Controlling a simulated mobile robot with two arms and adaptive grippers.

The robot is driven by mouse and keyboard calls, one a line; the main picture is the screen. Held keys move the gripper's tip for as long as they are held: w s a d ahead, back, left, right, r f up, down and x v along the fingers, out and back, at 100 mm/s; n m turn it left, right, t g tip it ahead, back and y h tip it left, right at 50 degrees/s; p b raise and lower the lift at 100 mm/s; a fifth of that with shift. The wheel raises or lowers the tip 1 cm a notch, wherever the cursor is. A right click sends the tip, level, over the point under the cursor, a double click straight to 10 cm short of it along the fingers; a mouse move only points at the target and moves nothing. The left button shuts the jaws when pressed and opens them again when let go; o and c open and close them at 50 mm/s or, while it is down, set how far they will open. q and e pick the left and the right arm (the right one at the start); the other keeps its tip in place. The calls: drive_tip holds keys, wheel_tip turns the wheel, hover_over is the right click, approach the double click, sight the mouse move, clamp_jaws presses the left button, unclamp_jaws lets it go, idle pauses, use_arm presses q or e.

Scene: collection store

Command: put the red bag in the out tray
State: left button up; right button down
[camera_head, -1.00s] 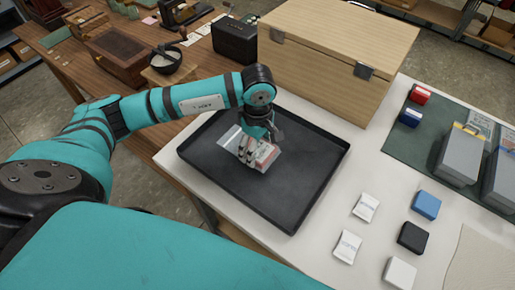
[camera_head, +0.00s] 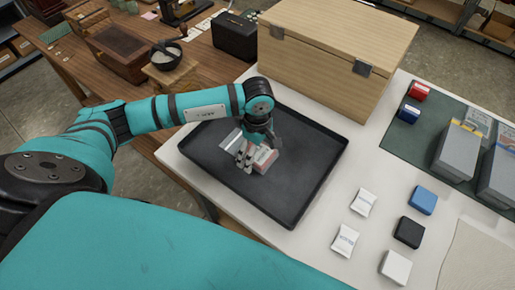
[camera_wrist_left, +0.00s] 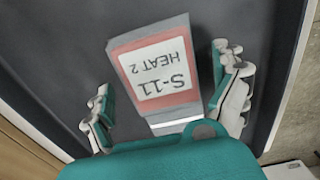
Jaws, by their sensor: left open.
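The red bag (camera_head: 264,159) is a small pack with a red-bordered white label. It lies on the floor of a black tray (camera_head: 298,200) on the white table. In the left wrist view the bag (camera_wrist_left: 154,75) shows its label, reading "S-11 HEAT 2" upside down, with grey edges around it. My left gripper (camera_head: 258,152) is low over the tray, at the bag. Its fingers (camera_wrist_left: 168,100) are spread, one on each side of the bag's near part, with visible gaps. The gripper hides part of the bag in the head view. My right gripper is not in view.
A large wooden box (camera_head: 330,50) stands just behind the tray. White packets (camera_head: 363,203) and blue (camera_head: 423,200), black (camera_head: 409,232) and white (camera_head: 395,267) blocks lie to the right. Grey bins (camera_head: 463,150) stand on a green mat (camera_head: 400,140).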

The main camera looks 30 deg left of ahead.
sight(258, 151)
use_arm(q)
drive_tip(key=shift+r, duration=0.1)
drive_tip(key=shift+r, duration=0.2)
wheel_tip(258, 151, up, 12)
drive_tip(key=b, duration=0.3)
drive_tip(key=shift+f, duration=0.2)
